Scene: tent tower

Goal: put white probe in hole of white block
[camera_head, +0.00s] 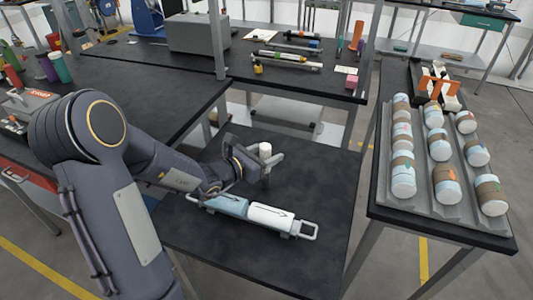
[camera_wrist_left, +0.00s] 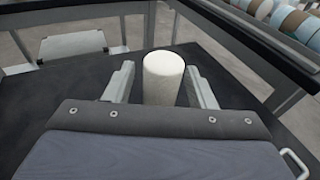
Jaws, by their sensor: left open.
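A white upright cylinder (camera_head: 265,150), which looks like the white probe, stands at the middle of the near dark table. In the left wrist view the cylinder (camera_wrist_left: 163,78) is between the two grey fingers of my left gripper (camera_wrist_left: 160,88), with a gap visible at the right finger. My left gripper (camera_head: 262,164) is open around it. The cylinder's lower end is hidden by the gripper. A long blue-and-white piece (camera_head: 270,218) with end handles lies on the table just in front of and below the gripper; I cannot tell a hole in it. My right gripper is not in view.
The near dark table (camera_head: 300,255) has free room around the long piece. A side table at right holds a grey tray (camera_head: 458,208) with several banded canisters and an orange-and-white device (camera_head: 437,84). A back bench (camera_head: 165,58) carries tools and a grey box (camera_head: 195,34).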

